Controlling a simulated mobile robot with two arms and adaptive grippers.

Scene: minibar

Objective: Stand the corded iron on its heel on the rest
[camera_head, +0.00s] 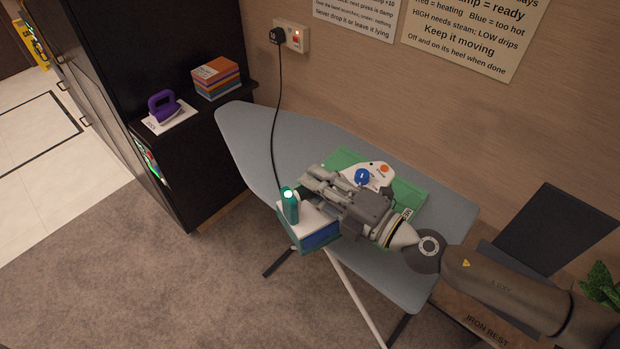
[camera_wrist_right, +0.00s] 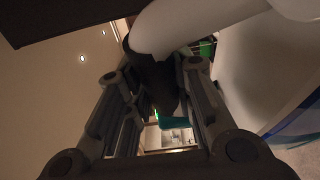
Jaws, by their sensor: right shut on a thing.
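The corded iron has a white front (camera_head: 378,172) with a blue and an orange dial. Its teal end (camera_head: 291,209) carries a glowing green lamp where the black cord (camera_head: 277,120) arrives. My right gripper (camera_head: 322,182) is shut on its handle and hides its middle. In the right wrist view the dark handle (camera_wrist_right: 153,78) lies between the fingers, with the white front (camera_wrist_right: 185,22) above. The iron is over the ironing board (camera_head: 258,150); I cannot tell whether it touches. The wooden iron rest (camera_head: 487,328) is at the lower right, partly behind my arm. My left gripper is out of view.
A green cloth (camera_head: 415,190) lies on the board. A purple iron (camera_head: 163,106) and a box stack (camera_head: 216,77) stand on the dark cabinet. The cord runs to a wall socket (camera_head: 293,37).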

